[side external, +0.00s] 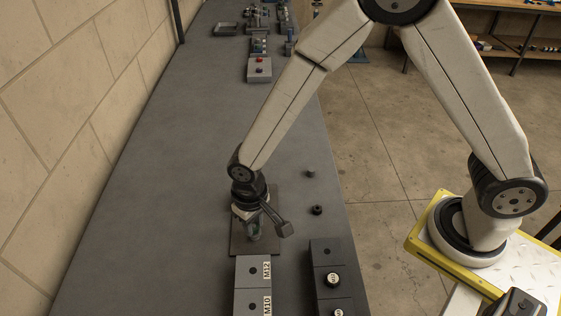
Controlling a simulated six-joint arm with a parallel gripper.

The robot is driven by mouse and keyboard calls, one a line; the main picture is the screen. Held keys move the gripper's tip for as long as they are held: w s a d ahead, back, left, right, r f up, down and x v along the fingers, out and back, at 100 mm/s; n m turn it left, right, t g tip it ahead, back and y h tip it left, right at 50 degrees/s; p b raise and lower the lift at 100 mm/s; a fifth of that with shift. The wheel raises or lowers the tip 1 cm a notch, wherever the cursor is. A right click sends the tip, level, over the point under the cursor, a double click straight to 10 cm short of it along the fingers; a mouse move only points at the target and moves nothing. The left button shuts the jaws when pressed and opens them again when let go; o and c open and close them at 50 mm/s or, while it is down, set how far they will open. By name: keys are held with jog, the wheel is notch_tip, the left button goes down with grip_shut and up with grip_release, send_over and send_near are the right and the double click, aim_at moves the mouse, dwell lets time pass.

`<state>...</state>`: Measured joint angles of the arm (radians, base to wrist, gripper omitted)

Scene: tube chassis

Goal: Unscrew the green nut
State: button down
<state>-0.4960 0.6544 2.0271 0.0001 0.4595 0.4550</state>
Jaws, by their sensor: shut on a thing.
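My gripper (254,236) points down over a dark flat plate (240,248) on the grey bench, with its fingers close together. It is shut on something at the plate. A small teal-green part (252,228) shows at the fingers; I take it for the green nut, but it is too small and too covered to see its outline. Its thread and whatever it sits on are hidden by the gripper.
Light grey blocks labelled M12 (253,270) and M10 (252,302) stand just in front of the plate. Two small black pieces (317,210) lie near the bench's right edge. The bench's left side is clear.

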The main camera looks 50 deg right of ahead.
jog(key=shift+n, duration=0.3)
jog(key=n, duration=0.3)
jog(key=shift+n, duration=0.8)
jog(key=n, duration=0.3)
jog(key=shift+n, duration=0.3)
jog(key=shift+r, duration=0.25)
jog(key=shift+r, duration=2.35)
